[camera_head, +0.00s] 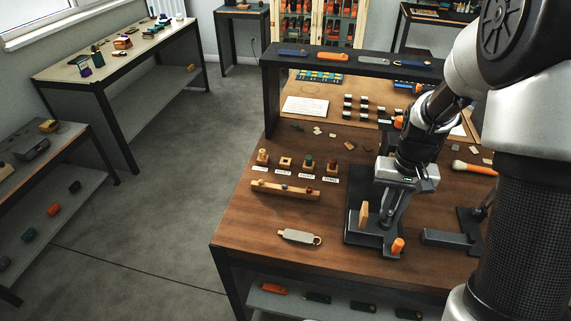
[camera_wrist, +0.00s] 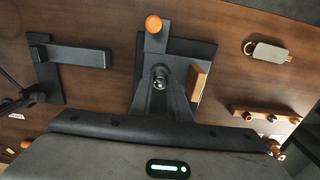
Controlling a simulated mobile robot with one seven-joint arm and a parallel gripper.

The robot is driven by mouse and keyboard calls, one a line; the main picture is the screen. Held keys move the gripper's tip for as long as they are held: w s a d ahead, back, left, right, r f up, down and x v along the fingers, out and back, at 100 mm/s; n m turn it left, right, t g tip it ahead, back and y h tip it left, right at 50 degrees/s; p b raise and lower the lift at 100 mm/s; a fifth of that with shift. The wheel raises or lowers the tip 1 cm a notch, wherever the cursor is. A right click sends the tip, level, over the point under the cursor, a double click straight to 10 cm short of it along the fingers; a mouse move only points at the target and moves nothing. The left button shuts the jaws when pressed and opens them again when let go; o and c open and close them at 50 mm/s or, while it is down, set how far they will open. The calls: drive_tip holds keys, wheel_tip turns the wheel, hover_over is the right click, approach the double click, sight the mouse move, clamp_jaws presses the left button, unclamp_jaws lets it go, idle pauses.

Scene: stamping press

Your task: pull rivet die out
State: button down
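The dark stamping press (camera_head: 352,238) stands on the wooden bench, with an orange knob (camera_head: 398,246) at its near end and an upright wooden piece (camera_head: 363,214) at its left. My gripper (camera_head: 386,218) reaches down over the press. In the wrist view a small round metal part (camera_wrist: 159,83) shows amid the dark tapered shapes at the press's middle. I cannot tell if my fingers touch it or how far apart they are. The rivet die cannot be told for sure. Several small labelled wooden holders (camera_head: 263,157) stand in a row left of the press; their labels are unreadable.
A wooden rail (camera_head: 285,191) with small round pieces lies left of the press. A metal tag with a ring (camera_head: 298,237) lies in front of it. A black L-shaped fixture (camera_head: 452,237) sits to the right. A dark raised shelf (camera_head: 345,60) spans the back.

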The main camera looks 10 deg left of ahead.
drive_tip(key=shift+r, duration=0.3)
drive_tip(key=shift+r+p, duration=2.1)
drive_tip(key=shift+r, duration=0.45)
drive_tip(key=shift+s+f, duration=0.1)
